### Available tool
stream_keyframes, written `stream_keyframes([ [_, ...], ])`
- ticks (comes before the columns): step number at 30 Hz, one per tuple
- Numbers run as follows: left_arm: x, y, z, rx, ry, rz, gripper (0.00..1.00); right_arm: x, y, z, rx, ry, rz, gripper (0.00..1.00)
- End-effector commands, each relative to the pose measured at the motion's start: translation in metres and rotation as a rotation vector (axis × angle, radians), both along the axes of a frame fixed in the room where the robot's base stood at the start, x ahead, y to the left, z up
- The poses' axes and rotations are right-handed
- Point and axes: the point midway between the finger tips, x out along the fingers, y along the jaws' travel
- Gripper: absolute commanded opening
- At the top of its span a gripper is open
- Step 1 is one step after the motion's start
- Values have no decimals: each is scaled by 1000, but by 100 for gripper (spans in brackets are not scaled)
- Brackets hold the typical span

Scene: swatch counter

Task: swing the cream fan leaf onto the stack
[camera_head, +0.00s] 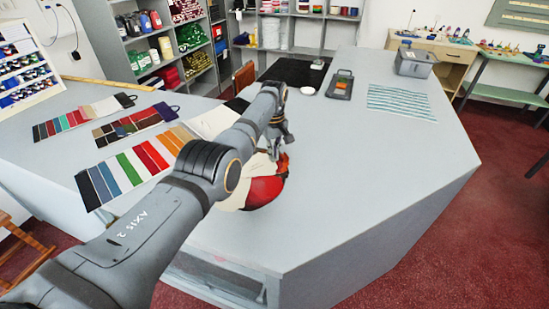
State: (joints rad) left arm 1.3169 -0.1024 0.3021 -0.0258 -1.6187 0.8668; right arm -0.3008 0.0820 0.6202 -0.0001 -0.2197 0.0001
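A fan of swatch leaves lies on the grey counter near its front middle, partly hidden behind my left arm. A cream leaf (234,202) shows at its lower left and a red leaf (264,192) beside it, with another cream part above. My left gripper (276,154) points down at the upper edge of the fan. Its fingertips are small and dark here, so I cannot tell whether they touch a leaf or are closed on one. My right gripper is not in view.
Several swatch cards (130,174) lie on the counter at the left. A black mat (296,72), a dark tray (340,84), a striped cloth (401,102) and a grey bin (414,62) sit toward the back. The counter right of the fan is clear.

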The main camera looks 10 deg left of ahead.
Motion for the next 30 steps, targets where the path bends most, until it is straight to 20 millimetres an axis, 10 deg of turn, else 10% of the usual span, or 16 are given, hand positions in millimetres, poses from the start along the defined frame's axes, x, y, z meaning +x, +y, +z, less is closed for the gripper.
stream_keyframes([
  [11, -1, 1, -1, 1, 4, 5, 0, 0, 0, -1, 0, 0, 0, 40],
  [17, -1, 0, -1, 0, 3, 4, 26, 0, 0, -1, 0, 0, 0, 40],
  [30, 1, 0, 12, -1, -2, 3, 26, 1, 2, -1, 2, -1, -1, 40],
])
